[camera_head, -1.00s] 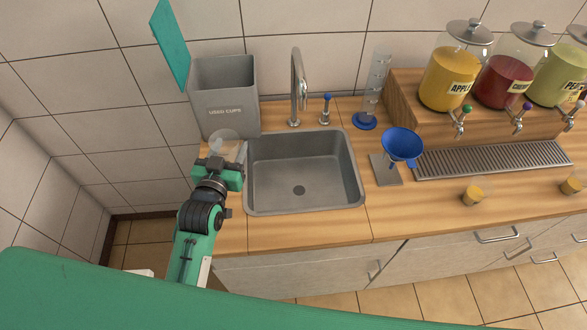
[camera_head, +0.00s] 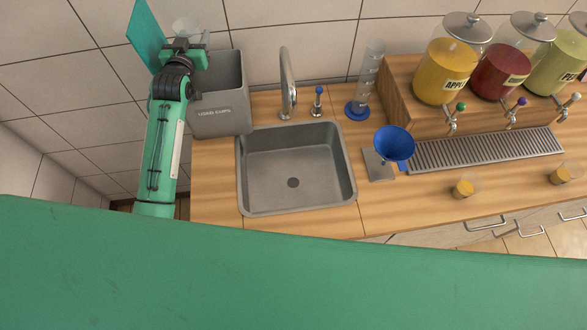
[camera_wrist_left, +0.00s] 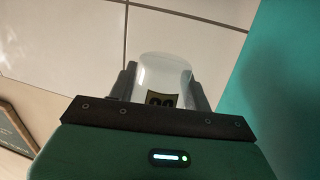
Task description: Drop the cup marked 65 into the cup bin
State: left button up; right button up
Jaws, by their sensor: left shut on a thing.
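My left gripper (camera_head: 184,42) is shut on a clear cup (camera_head: 186,27) and holds it up at the upper left, at the bin's left rim. The cup also shows in the left wrist view (camera_wrist_left: 164,76) between the two fingers, with a dark mark low on its side that I cannot read in full. The grey cup bin (camera_head: 222,118), labelled USED CUPS, stands on the counter left of the sink. My gripper and forearm hide part of its left side. The bin's inside bottom is not visible. My right gripper is not in view.
A steel sink (camera_head: 293,207) with a tap (camera_head: 287,85) lies right of the bin. A measuring cylinder (camera_head: 369,80), a blue funnel (camera_head: 394,145) and juice dispensers (camera_head: 445,72) stand further right.

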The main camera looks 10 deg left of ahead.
pick_arm(q)
notch_tip(320, 180, down, 5)
jog(key=b, duration=0.3)
jog(key=shift+f+b, duration=0.1)
jog(key=shift+b, duration=0.3)
jog(key=o, duration=1.1)
jog(key=shift+c, duration=0.2)
jog(key=s+b, duration=0.5)
jog(key=s, duration=0.8)
jog(key=shift+s+d+r, duration=0.35)
